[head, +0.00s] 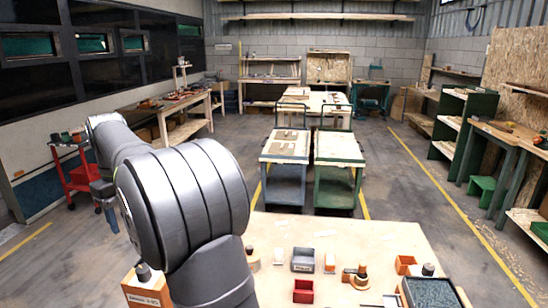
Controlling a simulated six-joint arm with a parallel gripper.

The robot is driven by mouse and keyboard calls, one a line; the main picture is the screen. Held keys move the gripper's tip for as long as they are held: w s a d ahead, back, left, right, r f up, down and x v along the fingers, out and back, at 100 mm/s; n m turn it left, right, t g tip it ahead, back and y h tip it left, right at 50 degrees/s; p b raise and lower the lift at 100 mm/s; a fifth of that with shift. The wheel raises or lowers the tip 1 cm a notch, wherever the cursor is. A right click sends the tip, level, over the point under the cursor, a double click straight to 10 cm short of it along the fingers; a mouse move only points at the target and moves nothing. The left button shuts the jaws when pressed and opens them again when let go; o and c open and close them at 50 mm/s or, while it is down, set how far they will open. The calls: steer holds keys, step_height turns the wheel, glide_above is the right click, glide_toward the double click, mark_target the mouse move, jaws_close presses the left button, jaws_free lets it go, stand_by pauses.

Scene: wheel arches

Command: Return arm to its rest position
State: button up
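My arm (185,200) fills the left foreground, its large grey links bent up and away to the left. What looks like my gripper (106,208) hangs at the far left, small and dark, past the table's left edge and above the floor. It is too small and partly hidden behind my arm to tell whether its fingers are open or shut. I see nothing clearly held in it. The wooden worktable (350,235) lies in front of me at the bottom, with its left part hidden by my arm.
On the table stand a grey bin (303,260), a red bin (303,291), an orange box (404,264), a wooden piece (355,278) and a dark-filled tray (430,292). A labelled orange box (148,290) is at lower left. A red cart (80,175) stands behind the gripper.

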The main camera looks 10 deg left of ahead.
step_height(320, 180, down, 17)
steer(key=shift+f, duration=0.15)
stand_by(0.4)
step_height(320, 180, up, 18)
step_height(320, 180, down, 18)
steer(key=shift+f, duration=0.1)
steer(key=m, duration=0.5)
steer(key=shift+m, duration=0.4)
steer(key=m, duration=0.6)
steer(key=shift+r, duration=1.7)
